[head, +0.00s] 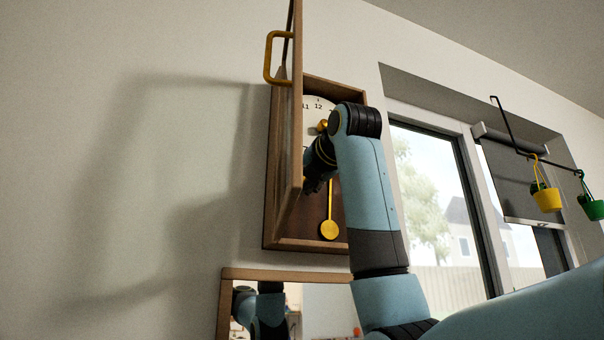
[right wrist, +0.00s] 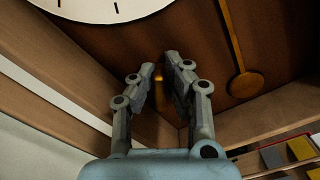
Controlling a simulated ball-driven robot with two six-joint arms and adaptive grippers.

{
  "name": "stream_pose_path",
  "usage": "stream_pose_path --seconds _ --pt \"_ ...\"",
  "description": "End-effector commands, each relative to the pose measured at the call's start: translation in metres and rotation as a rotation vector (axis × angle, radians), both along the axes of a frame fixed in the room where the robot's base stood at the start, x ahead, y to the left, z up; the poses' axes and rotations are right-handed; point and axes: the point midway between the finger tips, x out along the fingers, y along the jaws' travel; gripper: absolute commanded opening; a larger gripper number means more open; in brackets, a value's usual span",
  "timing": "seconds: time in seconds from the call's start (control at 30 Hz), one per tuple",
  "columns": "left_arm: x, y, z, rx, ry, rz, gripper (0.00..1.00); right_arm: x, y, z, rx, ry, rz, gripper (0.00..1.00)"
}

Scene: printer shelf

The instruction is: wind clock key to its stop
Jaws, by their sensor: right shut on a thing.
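The wall clock (head: 270,190) is a wooden case with a white dial (head: 312,103) and a brass pendulum (head: 330,229). Its door (head: 292,150) stands open toward me, with a brass handle (head: 269,57). A brass knob (head: 323,126) shows at the dial. My right gripper (head: 314,186) is inside the case below the dial, partly hidden by the door edge and my arm. In the right wrist view the gripper (right wrist: 160,75) is shut on a slim brass piece, apparently the clock key (right wrist: 159,79), left of the pendulum (right wrist: 243,84). Its far end is hidden. My left gripper is not in view.
A wood-framed mirror (head: 226,300) hangs just below the clock and reflects parts of me. To the right are a window (head: 430,190) and a rail with a yellow pot (head: 547,201) and a green pot (head: 592,208). The wall left of the clock is bare.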

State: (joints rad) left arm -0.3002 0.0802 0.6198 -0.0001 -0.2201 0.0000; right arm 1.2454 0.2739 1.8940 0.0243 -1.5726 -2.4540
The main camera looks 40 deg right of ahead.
Motion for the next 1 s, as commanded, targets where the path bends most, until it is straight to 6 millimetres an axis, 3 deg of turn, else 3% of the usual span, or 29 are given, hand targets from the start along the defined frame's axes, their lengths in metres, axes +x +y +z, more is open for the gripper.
stream_pose_path --seconds 1.0 --pt "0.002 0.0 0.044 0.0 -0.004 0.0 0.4 -0.002 -0.005 -0.009 0.935 -0.225 -0.002 0.0"
